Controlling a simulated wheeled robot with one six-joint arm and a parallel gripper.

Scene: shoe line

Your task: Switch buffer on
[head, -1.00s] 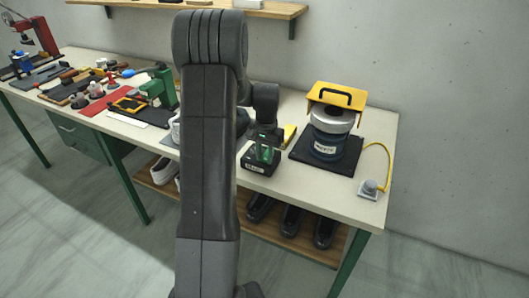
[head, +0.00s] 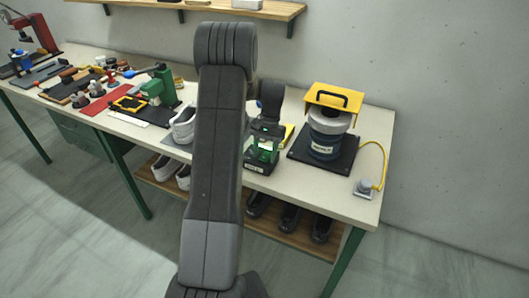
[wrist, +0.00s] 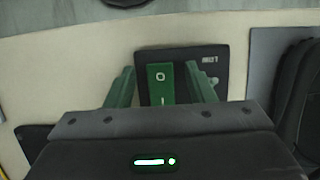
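A black box (wrist: 183,57) with a green rocker plate (wrist: 160,84) marked O and I lies under my gripper in the wrist view. Small pale print on the box is upside down and I cannot read it. In the head view the box (head: 258,167) sits near the bench's front edge, partly covered by my gripper (head: 264,146). My gripper (wrist: 161,86) is open, its green fingers apart on either side of the rocker plate. I cannot tell whether they touch the box. Which way the rocker is tipped is unclear.
Right of the box, a drum-like machine (head: 325,143) with a yellow cover stands on a black base (head: 301,151). A yellow cable (head: 385,158) runs to a small grey box (head: 364,188). A pale shoe (head: 183,127) and several tools are to the left.

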